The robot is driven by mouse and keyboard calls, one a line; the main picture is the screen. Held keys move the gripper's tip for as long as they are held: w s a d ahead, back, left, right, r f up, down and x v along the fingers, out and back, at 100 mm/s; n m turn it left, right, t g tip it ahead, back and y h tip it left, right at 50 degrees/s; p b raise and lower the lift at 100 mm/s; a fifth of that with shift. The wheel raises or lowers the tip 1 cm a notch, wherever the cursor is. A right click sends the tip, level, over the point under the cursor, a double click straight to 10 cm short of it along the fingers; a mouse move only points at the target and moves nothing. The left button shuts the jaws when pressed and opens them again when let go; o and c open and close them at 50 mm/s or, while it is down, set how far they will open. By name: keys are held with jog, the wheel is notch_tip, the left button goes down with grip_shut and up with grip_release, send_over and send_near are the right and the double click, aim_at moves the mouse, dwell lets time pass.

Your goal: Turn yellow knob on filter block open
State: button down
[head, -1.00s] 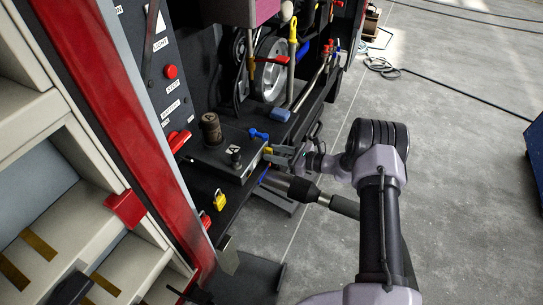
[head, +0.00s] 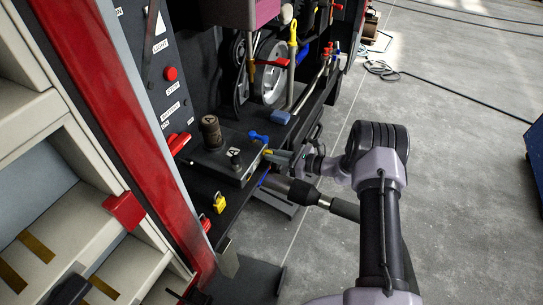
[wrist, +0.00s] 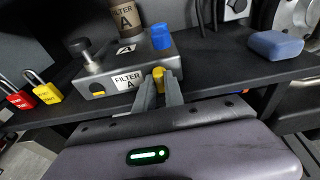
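The filter block (head: 222,158) is a dark metal box labelled "FILTER A", and it also shows in the wrist view (wrist: 112,72). Its yellow knob (wrist: 159,74) sits on the side facing me; only a little yellow (head: 268,152) shows in the head view. My gripper (wrist: 161,88) has its two grey fingers close on either side of the yellow knob, and they look shut on it. The fingers hide part of the knob, so its exact angle is hard to tell. In the head view my gripper (head: 276,156) reaches the block from the right.
A blue knob (wrist: 161,37), a black knob (wrist: 88,54) and a brown filter cap (head: 211,132) stand on the block. A blue sponge-like block (wrist: 274,45) lies right. Open grey floor (head: 460,180) is at right.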

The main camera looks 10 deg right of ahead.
jog(key=m+g+y+b, duration=0.1)
jog(key=m+b, duration=0.1)
jog(key=m, duration=0.3)
jog(key=m+y, duration=0.1)
jog(key=m, duration=0.4)
jog(key=m+g+y, duration=0.1)
jog(key=m, duration=0.4)
jog(key=shift+w+d+f+m+y, duration=0.1)
jog(key=shift+w+f+m+y, duration=0.1)
jog(key=shift+m+y, duration=0.1)
jog(key=c, duration=1.2)
grip_release()
jog(key=shift+s, duration=0.1)
jog(key=shift+c, duration=0.2)
